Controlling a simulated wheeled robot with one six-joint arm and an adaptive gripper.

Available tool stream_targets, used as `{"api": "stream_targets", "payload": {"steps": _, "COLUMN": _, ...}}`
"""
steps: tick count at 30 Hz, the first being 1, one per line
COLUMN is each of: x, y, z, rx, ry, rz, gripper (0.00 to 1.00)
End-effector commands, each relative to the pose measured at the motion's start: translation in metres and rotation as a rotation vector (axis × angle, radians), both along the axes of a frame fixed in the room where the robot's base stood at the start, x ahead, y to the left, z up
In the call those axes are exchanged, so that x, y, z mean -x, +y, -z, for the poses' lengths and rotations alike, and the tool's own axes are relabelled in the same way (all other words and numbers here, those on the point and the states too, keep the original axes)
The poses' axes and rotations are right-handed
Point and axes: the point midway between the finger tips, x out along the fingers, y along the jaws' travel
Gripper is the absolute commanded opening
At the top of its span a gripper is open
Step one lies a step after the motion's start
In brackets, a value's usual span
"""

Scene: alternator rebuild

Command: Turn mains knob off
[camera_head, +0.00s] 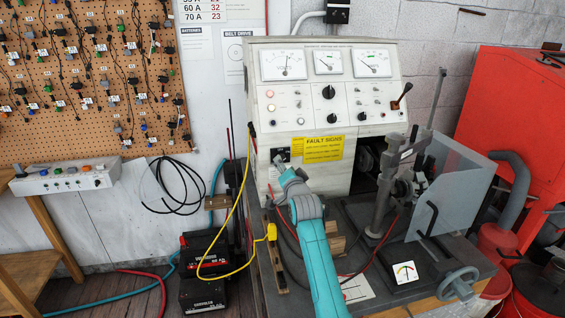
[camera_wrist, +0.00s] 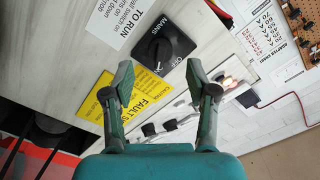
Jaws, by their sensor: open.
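The mains knob (camera_wrist: 155,49) is a round black knob on a dark square plate marked MAINS, fixed to the pale test bench panel. In the wrist view it lies ahead of my gripper (camera_wrist: 161,80), beyond the gap between the fingertips. The gripper is open and empty, with a finger on each side and no contact visible. In the head view my teal arm reaches up to the lower left of the bench front. My gripper (camera_head: 281,164) is close to the dark mains plate (camera_head: 281,154) there and partly hides it. The knob's exact setting is hard to read.
A yellow fault signs label (camera_head: 323,149) is right of the plate. The bench (camera_head: 300,108) carries gauges and other knobs above. A yellow cable (camera_head: 236,215) hangs left of my arm. A clamp stand (camera_head: 384,190) and clear guard (camera_head: 450,185) stand at right.

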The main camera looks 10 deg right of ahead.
Motion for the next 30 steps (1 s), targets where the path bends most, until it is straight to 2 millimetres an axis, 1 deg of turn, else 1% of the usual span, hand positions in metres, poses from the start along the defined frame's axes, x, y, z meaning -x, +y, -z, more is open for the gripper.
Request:
{"api": "stream_targets", "payload": {"steps": 1, "x": -0.008, "y": 0.000, "z": -0.001, "rx": 0.000, "ry": 0.001, "rz": -0.001, "gripper": 0.57}}
{"api": "stream_targets", "payload": {"steps": 3, "x": -0.017, "y": 0.000, "z": -0.001, "rx": 0.000, "ry": 0.000, "rz": 0.000, "gripper": 0.57}}
{"api": "stream_targets", "payload": {"steps": 9, "x": -0.033, "y": 0.000, "z": 0.000, "rx": 0.000, "ry": 0.000, "rz": 0.000, "gripper": 0.57}}
{"api": "stream_targets", "payload": {"steps": 14, "x": -0.038, "y": 0.000, "z": 0.000, "rx": 0.000, "ry": 0.000, "rz": 0.000, "gripper": 0.57}}
{"api": "stream_targets", "payload": {"steps": 21, "x": -0.038, "y": 0.000, "z": 0.000, "rx": 0.000, "ry": 0.000, "rz": 0.000, "gripper": 0.57}}
{"api": "stream_targets", "payload": {"steps": 22, "x": -0.038, "y": 0.000, "z": 0.000, "rx": 0.000, "ry": 0.000, "rz": 0.000, "gripper": 0.53}}
{"api": "stream_targets", "payload": {"steps": 23, "x": -0.038, "y": 0.000, "z": 0.000, "rx": 0.000, "ry": 0.000, "rz": 0.000, "gripper": 0.45}}
{"api": "stream_targets", "payload": {"steps": 24, "x": -0.038, "y": 0.000, "z": 0.000, "rx": 0.000, "ry": 0.000, "rz": 0.000, "gripper": 0.35}}
{"api": "stream_targets", "payload": {"steps": 26, "x": -0.038, "y": 0.000, "z": 0.000, "rx": 0.000, "ry": 0.000, "rz": 0.000, "gripper": 0.20}}
{"api": "stream_targets", "payload": {"steps": 27, "x": -0.038, "y": 0.000, "z": 0.000, "rx": 0.000, "ry": 0.000, "rz": 0.000, "gripper": 0.10}}
{"api": "stream_targets", "payload": {"steps": 28, "x": -0.038, "y": 0.000, "z": 0.000, "rx": 0.000, "ry": 0.000, "rz": 0.000, "gripper": 0.03}}
{"api": "stream_targets", "payload": {"steps": 29, "x": -0.038, "y": 0.000, "z": 0.000, "rx": 0.000, "ry": 0.000, "rz": 0.000, "gripper": 0.00}}
{"api": "stream_targets", "payload": {"steps": 30, "x": -0.038, "y": 0.000, "z": 0.000, "rx": 0.000, "ry": 0.000, "rz": 0.000, "gripper": 0.00}}
